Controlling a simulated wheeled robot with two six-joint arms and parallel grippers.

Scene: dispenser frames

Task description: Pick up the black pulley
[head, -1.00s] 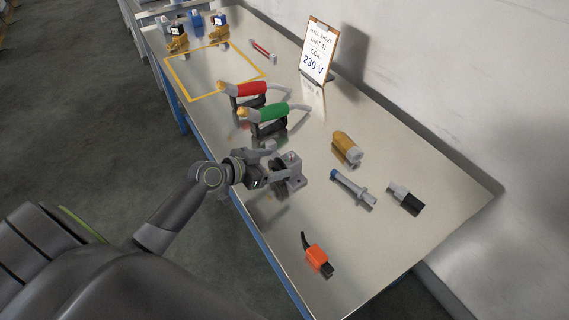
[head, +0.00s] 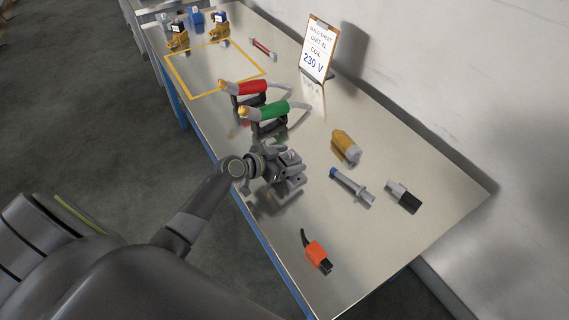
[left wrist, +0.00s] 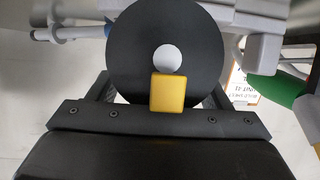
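The black pulley is a dark disc (left wrist: 140,30) with a pale round centre, large in the left wrist view. In the head view it is mostly hidden by my left gripper, at the grey bracket (head: 290,187) near the table's front edge. My left gripper (head: 277,170) is at this bracket. In the left wrist view its two dark fingers (left wrist: 164,85) stand wide apart, one at each side of the disc; whether they touch its rim I cannot tell. A yellow block (left wrist: 168,92) overlaps the disc below its centre. My right gripper is not in view.
A green-handled tool (head: 266,111) and a red-handled tool (head: 250,87) stand behind the gripper. To the right lie a brass part (head: 346,146), a blue-tipped grey part (head: 352,187) and a black-grey part (head: 403,196). An orange part (head: 317,255) lies in front. A sign (head: 319,48) stands behind.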

